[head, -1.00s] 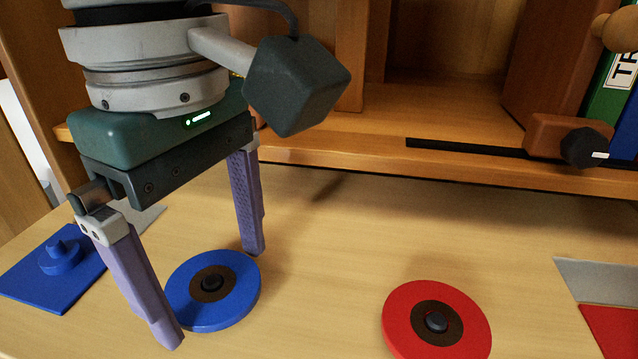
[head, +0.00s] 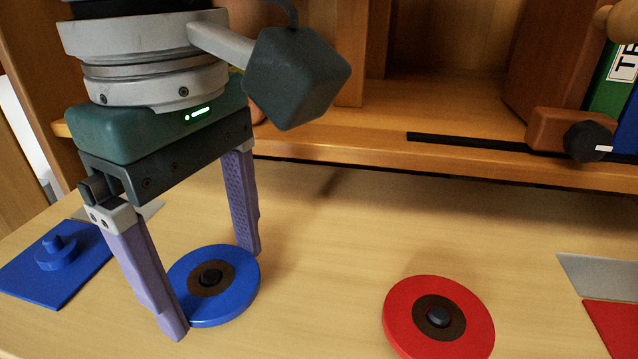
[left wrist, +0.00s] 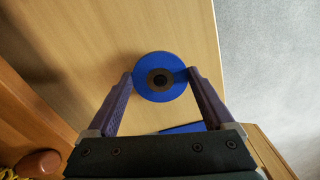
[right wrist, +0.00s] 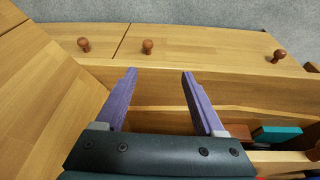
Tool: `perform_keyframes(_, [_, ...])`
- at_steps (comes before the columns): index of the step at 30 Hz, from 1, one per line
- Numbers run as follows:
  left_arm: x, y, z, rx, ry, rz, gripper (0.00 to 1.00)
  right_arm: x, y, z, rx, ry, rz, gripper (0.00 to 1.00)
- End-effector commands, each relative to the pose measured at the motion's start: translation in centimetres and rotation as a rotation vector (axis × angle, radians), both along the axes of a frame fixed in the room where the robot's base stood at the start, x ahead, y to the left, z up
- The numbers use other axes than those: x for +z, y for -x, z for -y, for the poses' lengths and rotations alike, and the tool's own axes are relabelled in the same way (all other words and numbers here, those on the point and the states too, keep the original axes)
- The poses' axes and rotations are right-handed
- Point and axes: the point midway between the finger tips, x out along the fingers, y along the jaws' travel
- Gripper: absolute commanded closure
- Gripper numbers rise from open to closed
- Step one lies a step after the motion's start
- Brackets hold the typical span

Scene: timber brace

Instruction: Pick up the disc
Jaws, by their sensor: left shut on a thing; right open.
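A blue disc (head: 238,299) with a dark brown centre and a black knob lies flat on the table. My left gripper (head: 217,293) has its two purple fingers at opposite edges of the blue disc and is shut on it. The left wrist view also shows the blue disc (left wrist: 160,92) between the fingertips (left wrist: 160,78). A red disc (head: 399,318) of the same form lies to the right, apart from the gripper. My right gripper (right wrist: 159,72) shows only in the right wrist view, open and empty, over a wooden cabinet.
A blue square plate with a peg (head: 35,280) lies at the left of the table. A red plate (head: 615,325) and a grey plate (head: 600,273) are at the right. A wooden shelf (head: 450,165) edges the back. The table between the discs is clear.

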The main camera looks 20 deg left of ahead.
Motion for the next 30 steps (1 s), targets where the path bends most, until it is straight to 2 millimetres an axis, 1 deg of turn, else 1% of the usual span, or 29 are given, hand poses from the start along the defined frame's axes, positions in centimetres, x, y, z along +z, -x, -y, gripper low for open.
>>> perform_keyframes(1, [0.0,0.0,0.0,0.000,0.000,0.000,0.43,0.0,0.0,0.0,0.000,0.000,0.000,0.29])
perform_keyframes(6, [0.0,0.0,0.0,0.000,0.000,0.000,0.62,0.0,0.0,0.0,0.000,0.000,0.000,0.29])
perform_keyframes(8, [0.0,0.0,0.0,0.000,0.000,0.000,0.67,0.0,0.0,0.0,0.000,0.000,0.000,0.29])
perform_keyframes(15, [0.1,0.0,0.0,0.000,0.000,0.000,0.67,0.1,0.0,0.0,0.000,0.000,0.000,0.29])
perform_keyframes(20, [0.8,0.0,0.0,0.000,0.000,0.000,0.67,1.1,0.0,0.0,0.000,-0.001,0.000,0.29])
perform_keyframes(23, [2.6,0.0,0.0,0.000,0.000,0.001,0.67,2.5,0.0,0.0,-0.001,-0.001,0.000,0.29])
perform_keyframes(25, [4.4,0.0,0.0,0.000,0.001,0.002,0.67,3.9,0.0,0.0,-0.001,-0.001,-0.001,0.29])
perform_keyframes(29, [8.8,-0.1,0.0,0.000,0.001,0.003,0.67,7.1,0.0,0.0,-0.001,-0.001,-0.001,0.29])
perform_keyframes(30, [10.2,-0.1,0.0,0.000,0.001,0.004,0.67,8.1,0.0,0.0,-0.001,-0.001,-0.001,0.29])
